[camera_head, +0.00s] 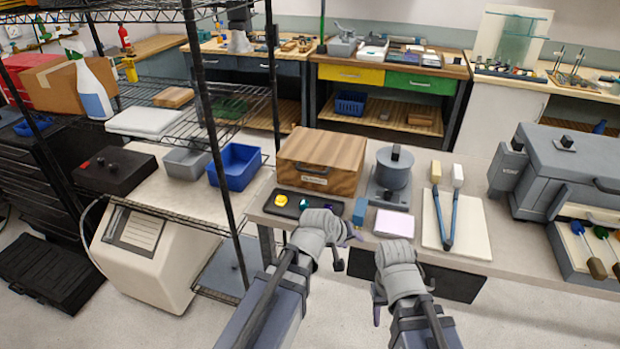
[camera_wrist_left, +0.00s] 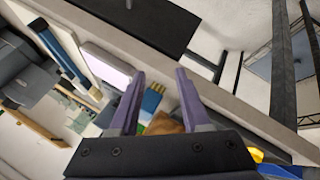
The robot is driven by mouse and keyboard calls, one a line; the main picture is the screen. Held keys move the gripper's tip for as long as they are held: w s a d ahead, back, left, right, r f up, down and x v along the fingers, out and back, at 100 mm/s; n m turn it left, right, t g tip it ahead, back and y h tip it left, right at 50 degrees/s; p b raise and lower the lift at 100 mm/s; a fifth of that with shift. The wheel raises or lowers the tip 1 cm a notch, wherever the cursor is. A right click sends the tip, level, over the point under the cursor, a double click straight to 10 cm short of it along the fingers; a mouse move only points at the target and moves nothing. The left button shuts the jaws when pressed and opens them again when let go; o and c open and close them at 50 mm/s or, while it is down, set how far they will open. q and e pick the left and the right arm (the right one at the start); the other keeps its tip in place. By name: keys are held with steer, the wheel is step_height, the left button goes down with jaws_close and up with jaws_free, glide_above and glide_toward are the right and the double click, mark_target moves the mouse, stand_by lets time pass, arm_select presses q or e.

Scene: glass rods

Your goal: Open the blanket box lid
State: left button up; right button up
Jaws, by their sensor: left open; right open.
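The blanket box (camera_head: 320,162) is a brown striped wooden box with a pale label and a dark handle on its front. It stands on the grey bench at the back left, and its lid looks shut. My left gripper (camera_head: 346,246) is open and empty at the bench's front edge, in front of and below the box, apart from it. In the left wrist view its purple fingers (camera_wrist_left: 160,88) are spread, with a small blue block (camera_wrist_left: 151,101) seen beyond them. My right gripper (camera_head: 402,292) is open and empty, lower and to the right, in front of the bench.
A dark tray with coloured knobs (camera_head: 283,202) lies in front of the box. A grey round pot (camera_head: 394,172) stands to its right. A pink pad (camera_head: 394,223) and a white board (camera_head: 456,222) with blue-handled tools lie farther right. A black rack post (camera_head: 215,130) rises at left.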

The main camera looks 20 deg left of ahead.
mark_target(311, 172)
arm_select(q)
steer(key=w+a+n+t, duration=0.1)
steer(key=w+a, duration=0.1)
steer(key=w+a+r+n+t+b, duration=0.1)
steer(key=w+n, duration=0.1)
steer(key=w+a+r+n+t+b, duration=0.1)
steer(key=w+a+n+t, duration=0.1)
steer(key=w, duration=0.1)
steer(key=shift+a+r, duration=0.2)
steer(key=shift+a, duration=0.1)
steer(key=w+a+r+n+t+y, duration=0.1)
steer(key=a+n, duration=0.1)
steer(key=a, duration=0.1)
steer(key=w+a+r+n+t+y+b, duration=0.1)
steer(key=w+a+r+n+t, duration=0.1)
steer(key=a+n, duration=0.1)
steer(key=w+a+r+n+t+b, duration=0.1)
steer(key=a+r+n, duration=0.1)
steer(key=a, duration=0.2)
steer(key=shift+w+a+r+n+t+y, duration=0.1)
steer(key=shift+w+a+n+t+y, duration=0.2)
steer(key=shift+w+a+y, duration=0.1)
steer(key=shift+a+r, duration=0.2)
steer(key=shift+b+x, duration=0.8)
steer(key=shift+x, duration=3.15)
jaws_close()
steer(key=shift+r, duration=0.1)
